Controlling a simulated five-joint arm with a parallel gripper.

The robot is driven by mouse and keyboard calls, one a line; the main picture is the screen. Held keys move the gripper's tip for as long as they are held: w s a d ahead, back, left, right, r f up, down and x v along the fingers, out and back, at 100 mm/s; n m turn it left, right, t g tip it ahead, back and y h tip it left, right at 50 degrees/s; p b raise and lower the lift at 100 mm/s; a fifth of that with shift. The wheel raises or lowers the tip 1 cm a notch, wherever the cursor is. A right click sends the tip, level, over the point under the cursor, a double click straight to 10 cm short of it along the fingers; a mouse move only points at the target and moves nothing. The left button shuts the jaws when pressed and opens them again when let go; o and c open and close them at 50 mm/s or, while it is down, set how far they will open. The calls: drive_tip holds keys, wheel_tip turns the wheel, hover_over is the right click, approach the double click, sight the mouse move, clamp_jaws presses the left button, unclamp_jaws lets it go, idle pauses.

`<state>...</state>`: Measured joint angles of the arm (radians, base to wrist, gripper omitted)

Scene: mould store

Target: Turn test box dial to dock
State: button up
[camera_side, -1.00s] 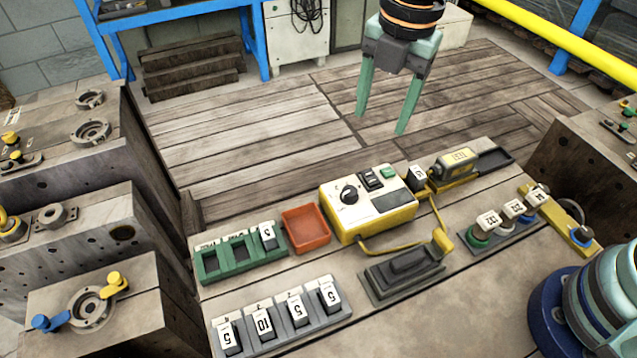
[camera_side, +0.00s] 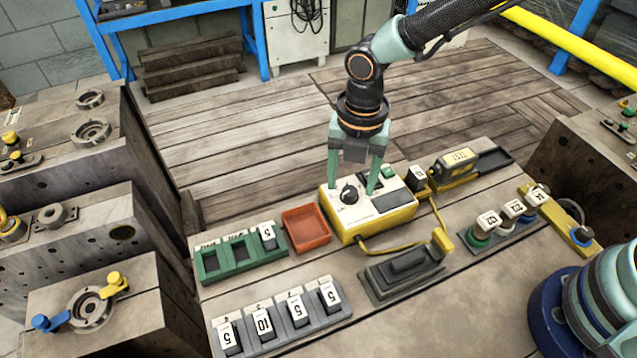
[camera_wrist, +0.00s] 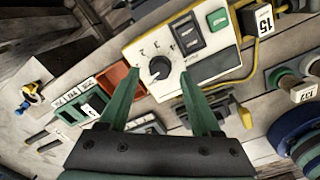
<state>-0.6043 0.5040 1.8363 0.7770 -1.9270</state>
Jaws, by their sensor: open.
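The test box (camera_side: 345,222) is a cream and yellow box in the middle of the bench, with a black round dial (camera_side: 349,194) on its top left. The dial also shows in the wrist view (camera_wrist: 159,68), with small marks around it that are too small to read. My gripper (camera_side: 352,191) is open above the box, one finger on each side of the dial in the side view. In the wrist view my gripper (camera_wrist: 157,83) has its fingers apart, with the dial between and just beyond the tips. I cannot tell whether a finger touches the box.
An orange tray (camera_side: 306,246) and a green holder (camera_side: 240,272) are left of the box. A grey rack (camera_side: 284,333) with several numbered blocks is in front. A dark pedal-like block (camera_side: 403,275) and yellow cable lie before the box. A yellow-labelled unit (camera_side: 456,160) is at right.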

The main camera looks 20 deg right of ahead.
drive_tip(key=shift+f, duration=0.7)
clamp_jaws()
